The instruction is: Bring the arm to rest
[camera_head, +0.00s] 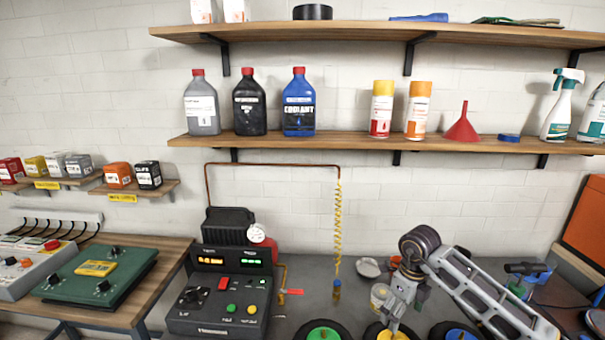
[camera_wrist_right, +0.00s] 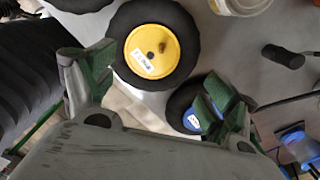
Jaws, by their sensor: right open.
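My right arm (camera_head: 480,285) comes in from the right over the grey bench, and its elbow is raised. My right gripper (camera_head: 393,320) points down at the lower edge of the head view, above a black wheel with a yellow hub. In the right wrist view the gripper (camera_wrist_right: 150,92) has its green-padded fingers wide apart, with nothing between them. The yellow-hub wheel (camera_wrist_right: 160,52) lies beyond the fingers, and a blue-hub wheel (camera_wrist_right: 190,120) is partly hidden behind the right finger. My left gripper is not in view.
A green-hub wheel (camera_head: 323,334) lies left of my gripper. A control box (camera_head: 222,304) with buttons stands farther left, and a yellow coiled hose (camera_head: 338,225) hangs between. Shelves with bottles (camera_head: 299,108) run along the wall above. A white tub (camera_head: 380,296) stands close by the arm.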

